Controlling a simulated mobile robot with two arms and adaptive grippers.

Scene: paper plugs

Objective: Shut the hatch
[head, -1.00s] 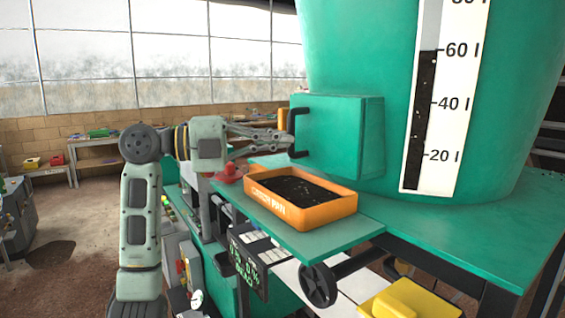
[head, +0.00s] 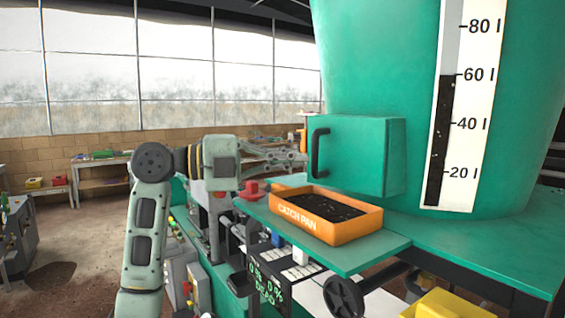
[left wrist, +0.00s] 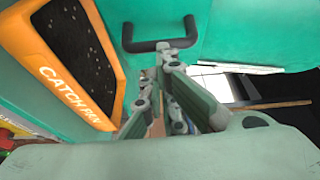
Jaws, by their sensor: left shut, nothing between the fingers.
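The green hatch (head: 350,155) is a boxy panel on the side of the big green tank (head: 380,60), with a black handle (head: 318,153) on its left side. I cannot tell how far it stands open. My left gripper (head: 303,158) is shut and empty, just left of the handle in the head view. In the left wrist view the fingers (left wrist: 168,62) point at the handle (left wrist: 160,46), close to its bar; contact cannot be told. My right gripper is not in view.
An orange catch pan (head: 312,228) of dark soil sits on the green shelf (head: 375,252) below the hatch; it also shows in the left wrist view (left wrist: 45,75). A red knob (head: 251,190) stands left of the pan. A level gauge (head: 460,110) is on the tank.

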